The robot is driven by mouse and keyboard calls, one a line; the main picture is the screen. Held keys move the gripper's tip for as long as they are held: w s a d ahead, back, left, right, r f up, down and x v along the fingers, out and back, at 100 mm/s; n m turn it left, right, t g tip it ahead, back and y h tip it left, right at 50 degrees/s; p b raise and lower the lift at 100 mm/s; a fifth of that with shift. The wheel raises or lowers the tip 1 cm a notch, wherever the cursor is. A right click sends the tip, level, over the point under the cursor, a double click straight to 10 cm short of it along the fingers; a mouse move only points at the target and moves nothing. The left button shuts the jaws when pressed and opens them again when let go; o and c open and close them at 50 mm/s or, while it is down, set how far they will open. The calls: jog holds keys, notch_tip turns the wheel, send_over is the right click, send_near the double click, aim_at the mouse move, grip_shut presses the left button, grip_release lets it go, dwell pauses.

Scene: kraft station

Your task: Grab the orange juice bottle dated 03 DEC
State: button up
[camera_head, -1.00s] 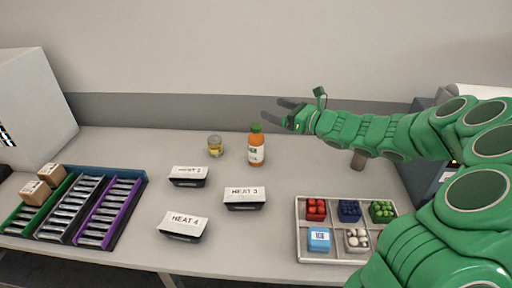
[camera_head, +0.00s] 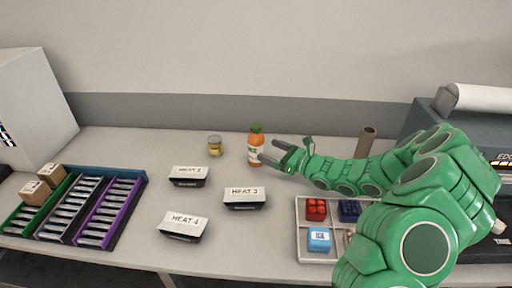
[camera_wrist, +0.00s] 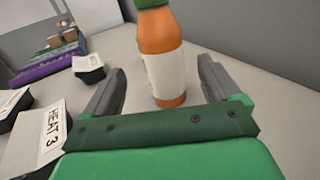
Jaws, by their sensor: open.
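An orange juice bottle (camera_head: 255,143) with a green cap and a white label stands upright on the table, near the back. My gripper (camera_head: 269,149) is open just to the right of it, low over the table and pointing left at it. In the wrist view the bottle (camera_wrist: 163,62) stands ahead between the two open fingers of my gripper (camera_wrist: 160,88), and neither finger visibly touches it. Its label looks blank at this angle, and no date can be read in either view.
A small yellow-labelled jar (camera_head: 215,146) stands left of the bottle. Black boxes marked HEAT, including HEAT 3 (camera_head: 245,198), lie in front. A compartment tray (camera_head: 301,238) is at the front right. Coloured racks (camera_head: 120,214) with two cartons stand at the left.

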aim_at(263, 147)
jog(key=shift+x, duration=3.5)
jog(key=shift+w+f, duration=0.1)
jog(key=shift+f, duration=0.05)
jog(key=c, duration=1.3)
